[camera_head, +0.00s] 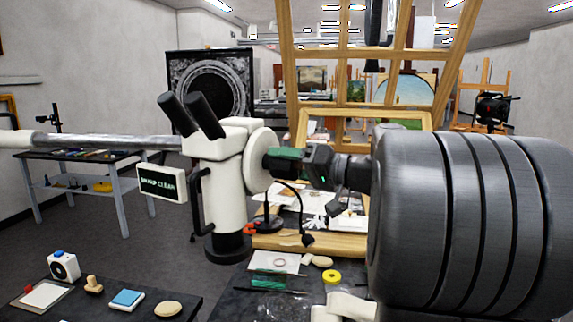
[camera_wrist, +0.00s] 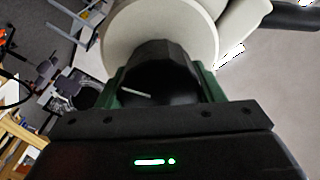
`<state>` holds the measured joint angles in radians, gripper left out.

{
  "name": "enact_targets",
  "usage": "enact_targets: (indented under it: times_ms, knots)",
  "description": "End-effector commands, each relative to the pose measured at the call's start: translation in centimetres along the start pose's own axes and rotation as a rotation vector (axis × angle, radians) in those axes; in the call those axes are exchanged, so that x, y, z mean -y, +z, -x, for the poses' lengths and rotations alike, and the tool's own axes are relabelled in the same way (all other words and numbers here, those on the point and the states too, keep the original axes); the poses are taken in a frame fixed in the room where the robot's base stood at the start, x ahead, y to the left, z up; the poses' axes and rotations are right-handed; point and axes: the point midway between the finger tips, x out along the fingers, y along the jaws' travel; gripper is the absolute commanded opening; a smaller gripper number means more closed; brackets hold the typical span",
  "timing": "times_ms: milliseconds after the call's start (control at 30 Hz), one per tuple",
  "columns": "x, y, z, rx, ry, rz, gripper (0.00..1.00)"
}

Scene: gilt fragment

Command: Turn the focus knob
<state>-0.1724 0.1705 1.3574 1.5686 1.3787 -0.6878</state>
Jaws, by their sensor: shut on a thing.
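The white microscope (camera_head: 222,180) stands in the middle of the head view, with two black eyepieces and a round white disc (camera_head: 260,158) on its right side. My gripper (camera_head: 277,160) reaches the disc from the right. In the wrist view, the green fingers of my gripper (camera_wrist: 162,82) sit on both sides of the black, faceted focus knob (camera_wrist: 160,65) and are shut on it. A short white mark shows on the knob, slanting slightly. The knob's far end meets the white disc (camera_wrist: 165,28). In the head view the knob is mostly hidden by the fingers.
A small display (camera_head: 161,182) with green letters hangs left of the microscope. A wooden easel (camera_head: 345,245) stands behind. My large grey arm link fills the right.

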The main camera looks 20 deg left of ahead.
Motion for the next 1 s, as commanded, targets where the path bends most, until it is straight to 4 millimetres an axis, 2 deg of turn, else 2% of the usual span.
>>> enact_targets:
  times_ms: [200,233,333,600,733,867,1000]
  knots:
    - [0.1,-0.1,0.0,-0.001,-0.001,0.002,0.38]
    - [0.1,-0.1,0.0,-0.001,-0.001,0.002,0.65]
    - [0.0,0.0,0.0,-0.001,-0.001,0.002,0.83]
    - [0.0,0.0,0.0,-0.001,0.0,0.002,0.83]
    - [-0.1,0.0,0.7,-0.002,0.0,0.002,0.83]
    - [-0.2,0.1,2.4,-0.004,0.002,0.004,0.83]
    - [-0.3,0.1,5.0,-0.005,0.003,0.003,0.83]
